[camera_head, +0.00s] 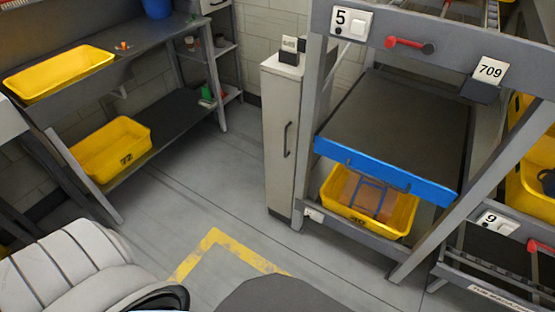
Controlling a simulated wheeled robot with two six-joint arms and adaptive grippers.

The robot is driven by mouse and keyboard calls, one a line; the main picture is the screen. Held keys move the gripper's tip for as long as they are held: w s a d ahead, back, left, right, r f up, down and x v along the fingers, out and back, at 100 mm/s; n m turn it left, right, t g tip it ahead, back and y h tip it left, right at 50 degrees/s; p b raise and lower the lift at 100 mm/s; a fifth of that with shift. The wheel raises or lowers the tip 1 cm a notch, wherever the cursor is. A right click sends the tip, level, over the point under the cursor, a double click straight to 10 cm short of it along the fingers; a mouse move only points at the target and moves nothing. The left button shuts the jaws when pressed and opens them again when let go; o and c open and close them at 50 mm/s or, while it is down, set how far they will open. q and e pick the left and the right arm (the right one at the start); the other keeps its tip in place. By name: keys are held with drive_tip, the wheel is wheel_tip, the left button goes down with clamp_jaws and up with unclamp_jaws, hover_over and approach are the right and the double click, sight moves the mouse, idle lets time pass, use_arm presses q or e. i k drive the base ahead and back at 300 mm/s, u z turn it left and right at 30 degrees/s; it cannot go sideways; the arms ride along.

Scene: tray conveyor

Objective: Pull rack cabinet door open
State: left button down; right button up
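A narrow pale grey cabinet (280,107) stands on the floor in the middle of the head view, against the left side of the conveyor rack. Neither of my grippers is in view, and nothing touches the handle.
Right of the cabinet, the rack has a blue-fronted shelf (380,170) above a yellow bin (403,212). Left are shelves with yellow bins (62,73) (112,147). Grey floor (185,205) with a yellow marking (243,251) lies clear before the cabinet.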

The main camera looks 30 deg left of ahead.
sight(281, 95)
drive_tip(key=u, duration=0.45)
drive_tip(key=i, duration=1)
drive_tip(key=z, duration=0.45)
